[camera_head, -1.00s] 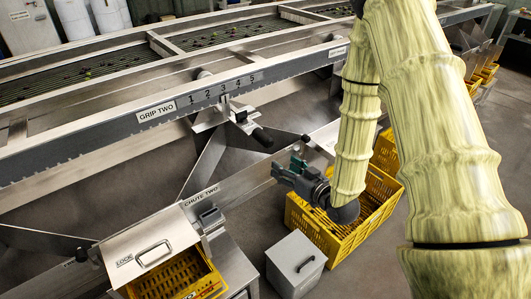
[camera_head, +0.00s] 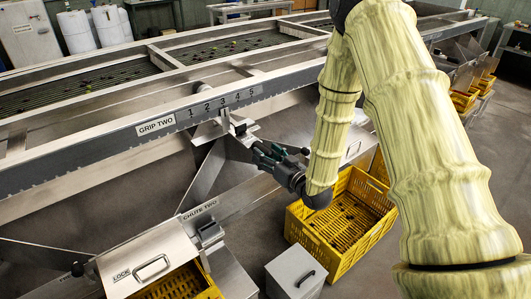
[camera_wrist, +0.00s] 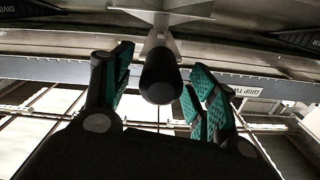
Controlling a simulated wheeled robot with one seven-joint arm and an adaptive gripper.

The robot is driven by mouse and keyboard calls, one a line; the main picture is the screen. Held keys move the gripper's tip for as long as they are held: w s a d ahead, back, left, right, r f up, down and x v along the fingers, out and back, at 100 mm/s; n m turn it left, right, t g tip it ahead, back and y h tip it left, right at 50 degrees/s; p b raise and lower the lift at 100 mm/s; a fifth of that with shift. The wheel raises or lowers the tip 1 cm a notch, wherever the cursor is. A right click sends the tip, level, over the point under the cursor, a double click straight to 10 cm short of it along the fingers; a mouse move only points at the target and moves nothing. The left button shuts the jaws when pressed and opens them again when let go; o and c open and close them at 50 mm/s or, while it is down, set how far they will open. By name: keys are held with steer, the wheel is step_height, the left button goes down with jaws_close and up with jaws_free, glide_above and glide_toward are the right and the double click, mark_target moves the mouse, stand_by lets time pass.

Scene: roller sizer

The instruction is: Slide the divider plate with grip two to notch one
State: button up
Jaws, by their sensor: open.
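The divider plate (camera_head: 208,165) hangs under the long metal rail labelled GRIP TWO (camera_head: 157,125). Its pointer (camera_head: 224,113) stands below the 3 on the scale (camera_head: 222,101), with notch one further left. The plate's grip (camera_head: 242,130) sticks out from its bracket toward me; its dark end is partly hidden by my gripper in the head view. My gripper (camera_head: 262,150) is open at the grip's near end. In the wrist view the grip's round black end (camera_wrist: 159,78) lies between the spread teal-padded fingers of my gripper (camera_wrist: 158,88), with gaps visible on both sides.
A CHUTE TWO board (camera_head: 200,210) and a lidded box labelled LOCK (camera_head: 150,262) stand below left. A yellow crate (camera_head: 300,238) and a grey box (camera_head: 295,272) are on the floor below my gripper. The notched rail edge runs along the machine.

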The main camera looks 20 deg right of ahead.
steer(key=shift+w+a, duration=0.2)
steer(key=shift+w, duration=0.25)
jaws_close()
steer(key=s+a+b, duration=0.1)
steer(key=s+a, duration=0.3)
steer(key=a, duration=0.7)
steer(key=shift+a+b, duration=0.3)
steer(key=shift+a, duration=0.05)
steer(key=shift+s, duration=0.15)
steer(key=shift+c, duration=0.9)
jaws_free()
steer(key=shift+a, duration=0.1)
steer(key=shift+o, duration=0.9)
steer(key=shift+a, duration=0.1)
